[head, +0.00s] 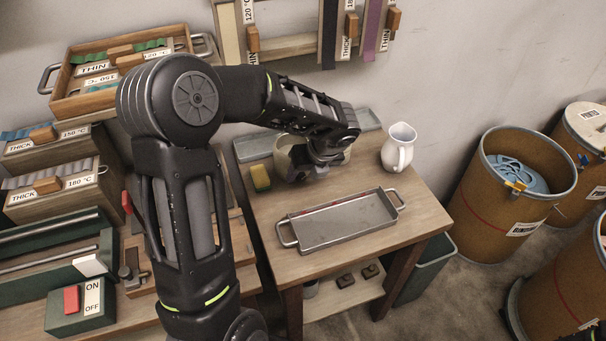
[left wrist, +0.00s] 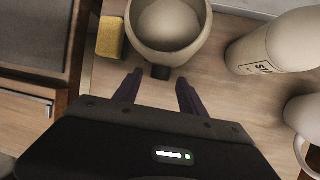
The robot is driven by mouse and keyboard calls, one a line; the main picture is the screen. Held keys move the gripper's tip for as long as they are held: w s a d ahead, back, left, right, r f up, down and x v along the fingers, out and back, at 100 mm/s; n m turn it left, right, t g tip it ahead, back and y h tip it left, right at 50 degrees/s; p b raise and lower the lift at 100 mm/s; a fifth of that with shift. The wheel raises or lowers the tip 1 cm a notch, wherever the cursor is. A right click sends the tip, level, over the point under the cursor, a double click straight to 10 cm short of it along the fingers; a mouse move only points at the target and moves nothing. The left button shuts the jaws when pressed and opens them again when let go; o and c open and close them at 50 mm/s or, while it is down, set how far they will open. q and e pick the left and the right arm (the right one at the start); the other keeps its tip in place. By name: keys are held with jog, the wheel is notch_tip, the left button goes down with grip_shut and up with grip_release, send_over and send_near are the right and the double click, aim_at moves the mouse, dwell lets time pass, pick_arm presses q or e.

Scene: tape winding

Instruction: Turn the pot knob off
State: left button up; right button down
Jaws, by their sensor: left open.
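The pot is a pale round vessel (left wrist: 140,32) at the top of the left wrist view, with a small dark knob (left wrist: 160,72) on its near side. In the head view the pot (head: 283,160) stands at the back of the small wooden table, partly hidden by my left arm. My left gripper (left wrist: 157,92) is open and empty. Its two dark fingers point toward the pot, with the knob just beyond and between the tips, apart from them. In the head view the left gripper (head: 318,160) is over the pot's near right side. My right gripper is not in view.
A yellow sponge (head: 260,178) lies left of the pot. A white pitcher (head: 399,148) stands to its right, and a pale bottle (left wrist: 272,44) shows in the left wrist view. A metal tray (head: 345,222) lies in front. Brown drums (head: 472,210) stand at right.

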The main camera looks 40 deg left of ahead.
pick_arm(q)
jog(key=shift+a+f, duration=0.2)
jog(key=shift+f, duration=0.25)
jog(key=shift+c, duration=0.2)
grip_shut()
